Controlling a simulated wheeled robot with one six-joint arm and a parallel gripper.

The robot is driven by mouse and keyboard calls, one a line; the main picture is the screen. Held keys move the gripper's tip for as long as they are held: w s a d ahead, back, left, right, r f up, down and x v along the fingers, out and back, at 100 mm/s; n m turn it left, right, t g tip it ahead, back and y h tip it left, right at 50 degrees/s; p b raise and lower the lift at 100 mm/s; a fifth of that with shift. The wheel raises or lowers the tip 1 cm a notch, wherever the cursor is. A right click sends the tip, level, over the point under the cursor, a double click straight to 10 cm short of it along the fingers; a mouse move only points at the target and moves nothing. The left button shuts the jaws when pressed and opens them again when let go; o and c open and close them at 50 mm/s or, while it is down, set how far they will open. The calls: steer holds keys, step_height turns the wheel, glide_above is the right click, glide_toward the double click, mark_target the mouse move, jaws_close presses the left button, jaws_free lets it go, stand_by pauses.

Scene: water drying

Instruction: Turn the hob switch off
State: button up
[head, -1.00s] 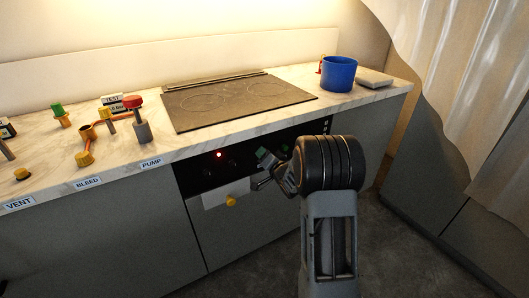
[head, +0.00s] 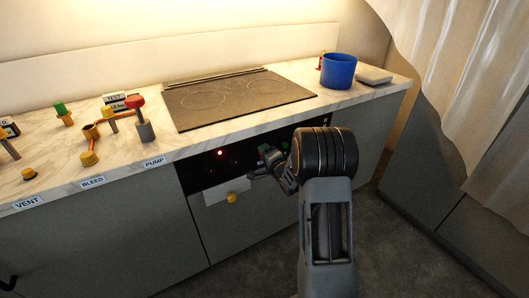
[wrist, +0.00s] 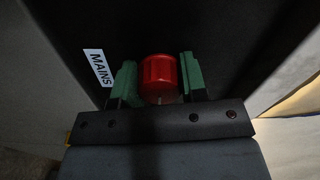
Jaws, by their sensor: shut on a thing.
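A red, rounded knob (wrist: 159,76) sits on a dark panel beside a white MAINS label (wrist: 97,67) in the wrist view. My gripper (wrist: 158,82) has its green fingers on both sides of the red knob and is shut on it. In the head view my gripper (head: 272,152) is at the black panel (head: 196,173) under the hob (head: 235,100), and the knob is hidden there. A small red light (head: 220,153) glows on that panel, left of my gripper. Which way the knob is turned cannot be told.
A blue pot (head: 338,72) stands on the counter right of the hob. A drawer front with a yellow knob (head: 232,198) is below the panel. Valves and a red-topped handle (head: 135,103) stand on the left counter. A curtain hangs at the right.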

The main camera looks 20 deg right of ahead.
stand_by(0.3)
steer(key=o, duration=0.9)
steer(key=s, duration=0.4)
steer(key=s+d, duration=0.1)
steer(key=s, duration=0.4)
steer(key=s+p, duration=0.1)
steer(key=s, duration=0.3)
steer(key=shift+s+d, duration=0.2)
steer(key=shift+s, duration=0.15)
